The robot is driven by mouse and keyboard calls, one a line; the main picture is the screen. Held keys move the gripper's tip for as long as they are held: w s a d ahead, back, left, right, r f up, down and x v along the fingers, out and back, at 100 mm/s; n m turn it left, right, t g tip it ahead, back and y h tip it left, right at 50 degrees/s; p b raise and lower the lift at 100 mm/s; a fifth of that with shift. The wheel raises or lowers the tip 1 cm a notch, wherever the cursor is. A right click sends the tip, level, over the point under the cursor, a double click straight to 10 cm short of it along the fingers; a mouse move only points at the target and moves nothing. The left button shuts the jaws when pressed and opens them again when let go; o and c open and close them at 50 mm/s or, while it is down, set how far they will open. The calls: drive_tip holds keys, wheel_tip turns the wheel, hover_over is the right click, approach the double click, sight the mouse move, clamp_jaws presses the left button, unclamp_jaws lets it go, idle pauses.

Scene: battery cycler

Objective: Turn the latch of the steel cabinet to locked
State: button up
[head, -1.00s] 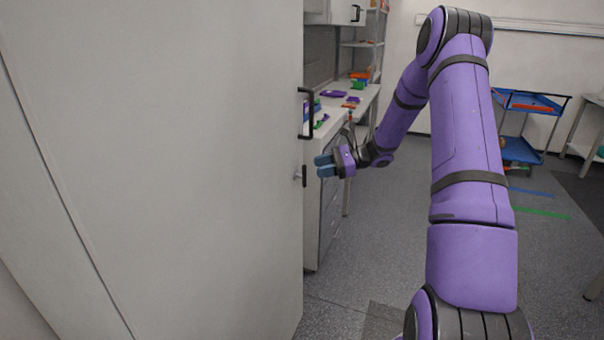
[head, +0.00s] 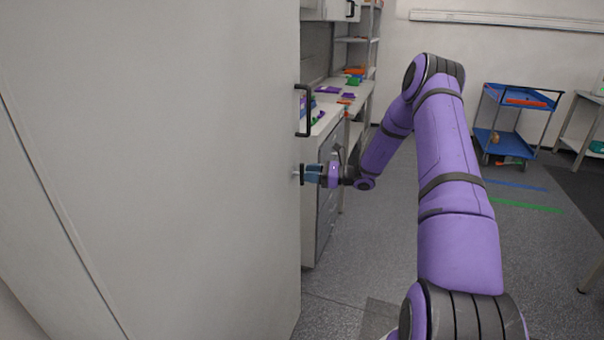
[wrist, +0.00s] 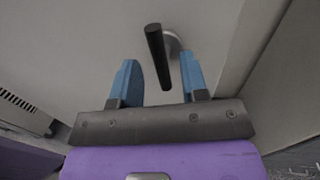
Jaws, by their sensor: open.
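The steel cabinet (head: 180,150) fills the left of the head view with its large pale door. Its small black latch (head: 302,174) sits low near the door's right edge, below the black pull handle (head: 302,110). In the wrist view the latch (wrist: 157,55) is a dark bar on a round metal base. My gripper (head: 311,174) is at the latch in the head view. In the wrist view my gripper (wrist: 162,80) is open, with one blue finger on each side of the latch's lower end. I cannot tell whether either finger touches it.
A counter (head: 335,115) with colourful small parts stands behind the cabinet's right edge, with grey drawers beneath. A blue cart (head: 510,125) stands at the back right. The grey floor (head: 380,240) between them is clear.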

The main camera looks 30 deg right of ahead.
sight(302, 172)
drive_tip(key=shift+x, duration=1.65)
clamp_jaws()
